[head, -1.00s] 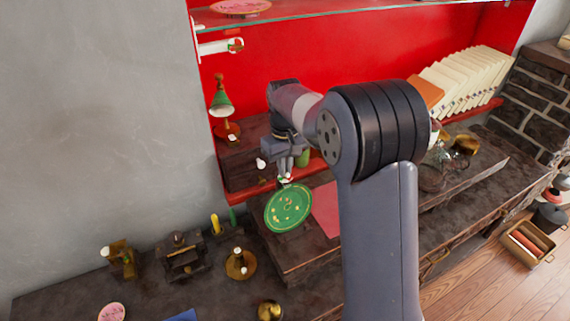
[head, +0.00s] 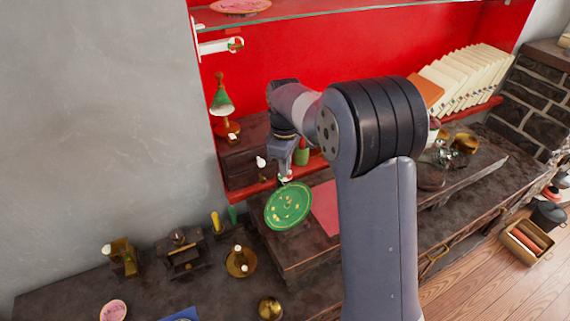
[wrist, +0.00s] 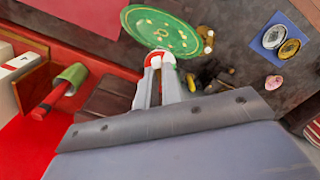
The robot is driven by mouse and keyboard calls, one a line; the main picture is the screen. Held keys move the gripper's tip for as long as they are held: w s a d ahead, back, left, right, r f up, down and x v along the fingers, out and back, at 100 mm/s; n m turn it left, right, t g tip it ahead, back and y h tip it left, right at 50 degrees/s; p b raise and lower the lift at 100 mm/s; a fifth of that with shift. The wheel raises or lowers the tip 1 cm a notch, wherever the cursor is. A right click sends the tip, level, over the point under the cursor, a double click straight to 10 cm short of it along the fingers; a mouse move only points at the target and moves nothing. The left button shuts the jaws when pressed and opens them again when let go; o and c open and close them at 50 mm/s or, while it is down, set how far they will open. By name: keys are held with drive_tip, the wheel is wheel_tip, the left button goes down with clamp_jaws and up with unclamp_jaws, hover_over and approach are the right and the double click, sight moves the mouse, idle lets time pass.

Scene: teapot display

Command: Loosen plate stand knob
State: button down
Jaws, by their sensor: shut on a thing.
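A green plate (head: 289,206) with yellow motifs stands tilted below my gripper (head: 285,174) in the head view. The plate also shows at the top of the wrist view (wrist: 160,31). A small white and red knob piece (wrist: 155,59) sits at the plate's near edge, between my fingertips. My gripper (wrist: 160,75) is shut on this piece. The knob piece is tiny in the head view (head: 286,179), and the rest of the stand is mostly hidden behind the plate.
A red-backed niche (head: 300,75) with a glass shelf rises behind my arm. A dark wooden box (head: 250,170) and a green jar (head: 302,155) are close to my gripper. Brass pieces, including a candle-like stand (head: 241,262), stand on the dark counter at left.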

idle(0.4)
drive_tip(key=c, duration=1.5)
unclamp_jaws()
drive_tip(key=shift+c, duration=0.2)
wheel_tip(320, 180, up, 11)
drive_tip(key=b, duration=0.1)
drive_tip(key=shift+f, duration=0.1)
wheel_tip(320, 180, down, 11)
drive_tip(key=shift+r+p, duration=0.1)
drive_tip(key=shift+p, duration=0.45)
